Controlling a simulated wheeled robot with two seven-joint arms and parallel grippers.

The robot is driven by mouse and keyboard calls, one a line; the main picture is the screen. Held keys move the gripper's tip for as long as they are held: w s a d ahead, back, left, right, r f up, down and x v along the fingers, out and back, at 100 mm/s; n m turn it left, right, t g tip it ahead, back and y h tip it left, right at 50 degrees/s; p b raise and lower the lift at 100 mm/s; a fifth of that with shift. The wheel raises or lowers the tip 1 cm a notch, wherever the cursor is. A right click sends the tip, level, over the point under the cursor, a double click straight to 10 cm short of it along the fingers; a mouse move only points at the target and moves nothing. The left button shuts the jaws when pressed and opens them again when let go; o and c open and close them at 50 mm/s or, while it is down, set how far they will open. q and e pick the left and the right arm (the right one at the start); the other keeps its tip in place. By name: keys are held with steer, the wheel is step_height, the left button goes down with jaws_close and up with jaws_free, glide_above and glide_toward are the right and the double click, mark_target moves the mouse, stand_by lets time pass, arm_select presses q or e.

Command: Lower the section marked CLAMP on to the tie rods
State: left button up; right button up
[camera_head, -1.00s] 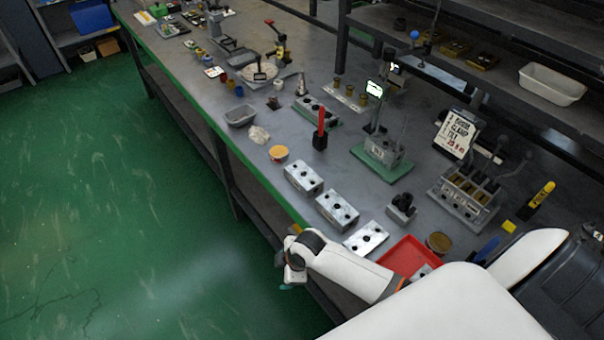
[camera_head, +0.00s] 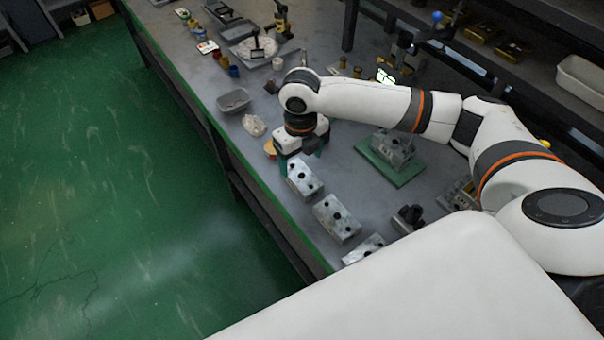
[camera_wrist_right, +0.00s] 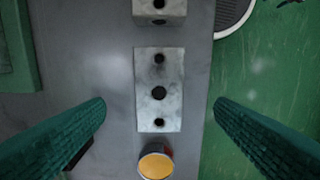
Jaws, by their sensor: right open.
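Three pale metal sections with dark holes lie in a row along the bench's front edge: the far section (camera_head: 305,181), the middle section (camera_head: 337,219) and the near section (camera_head: 363,249), partly cut off. I cannot read any CLAMP marking on them. My right gripper (camera_head: 301,149) hangs open and empty just above the far section. In the right wrist view, a three-holed section (camera_wrist_right: 158,88) lies between and beyond the open fingers (camera_wrist_right: 160,106), untouched. A metal block (camera_head: 394,147) stands on a green plate (camera_head: 392,170); my right arm hides its upper part and any tie rods. My left gripper is out of view.
An orange-topped tin (camera_wrist_right: 155,165) stands close by the section in the right wrist view. A grey tray (camera_head: 233,100) and a pale lump (camera_head: 254,125) lie farther along the front edge. A dark fixture (camera_head: 408,217) stands right of the sections.

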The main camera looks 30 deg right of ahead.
mark_target(301, 175)
step_height(301, 175, down, 3)
steer(key=shift+w+r, duration=0.1)
step_height(301, 175, down, 4)
steer(key=shift+f+p, duration=0.1)
steer(key=shift+p, duration=0.5)
steer(key=shift+d+f, duration=0.1)
steer(key=shift+f, duration=0.3)
steer(key=c, duration=0.7)
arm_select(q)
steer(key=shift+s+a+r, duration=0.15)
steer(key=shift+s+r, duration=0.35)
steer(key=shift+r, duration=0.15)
arm_select(e)
steer(key=c, duration=0.7)
steer(key=shift+r, duration=0.1)
step_height(301, 175, up, 10)
steer(key=shift+f+b, duration=0.2)
steer(key=shift+b, duration=0.25)
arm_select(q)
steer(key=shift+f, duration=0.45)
arm_select(e)
steer(key=shift+r, duration=0.25)
